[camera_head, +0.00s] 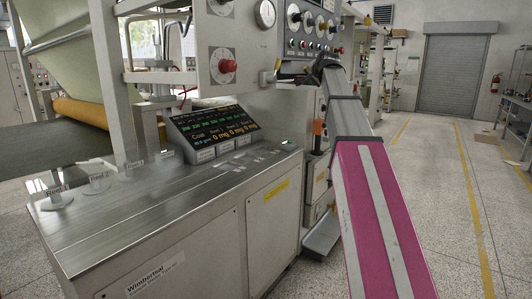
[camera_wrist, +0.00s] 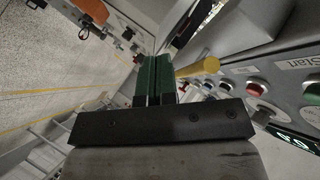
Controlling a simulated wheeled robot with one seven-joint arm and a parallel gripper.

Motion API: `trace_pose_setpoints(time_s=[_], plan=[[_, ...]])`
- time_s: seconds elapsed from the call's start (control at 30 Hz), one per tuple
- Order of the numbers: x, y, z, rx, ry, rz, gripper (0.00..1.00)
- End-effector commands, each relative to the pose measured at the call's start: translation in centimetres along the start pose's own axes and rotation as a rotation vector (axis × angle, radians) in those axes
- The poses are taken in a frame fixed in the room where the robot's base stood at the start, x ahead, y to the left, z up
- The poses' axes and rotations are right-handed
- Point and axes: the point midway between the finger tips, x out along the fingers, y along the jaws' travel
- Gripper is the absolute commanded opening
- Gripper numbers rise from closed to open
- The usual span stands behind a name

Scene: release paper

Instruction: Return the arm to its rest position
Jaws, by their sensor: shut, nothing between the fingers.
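My arm, pink and grey, reaches forward from the bottom right of the head view toward the upper control panel (camera_head: 312,28) of the machine. My gripper (camera_head: 284,75) is small and dark there, at the panel's lower edge beside the machine's upright. In the wrist view my gripper (camera_wrist: 155,62) shows its green fingers side by side, shut with nothing between them. A yellow rod-like part (camera_wrist: 198,67) lies just right of the fingertips. I cannot tell whether they touch.
The machine's metal worktop (camera_head: 160,205) carries a slanted display (camera_head: 208,127). A red knob (camera_head: 228,66) sits left of my gripper. Push buttons, one red (camera_wrist: 255,89), line a panel at right in the wrist view. Open floor (camera_head: 420,170) lies right of my arm, toward a shutter door (camera_head: 454,75).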

Motion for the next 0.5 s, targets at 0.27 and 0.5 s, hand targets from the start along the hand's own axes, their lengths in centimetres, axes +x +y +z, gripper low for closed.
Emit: trace_pose_setpoints(time_s=[0.27,0.5], plan=[[4.7,11.7,10.3,-0.118,-0.139,0.152,0.00],[6.7,21.1,18.9,-0.221,-0.270,0.265,0.00]])
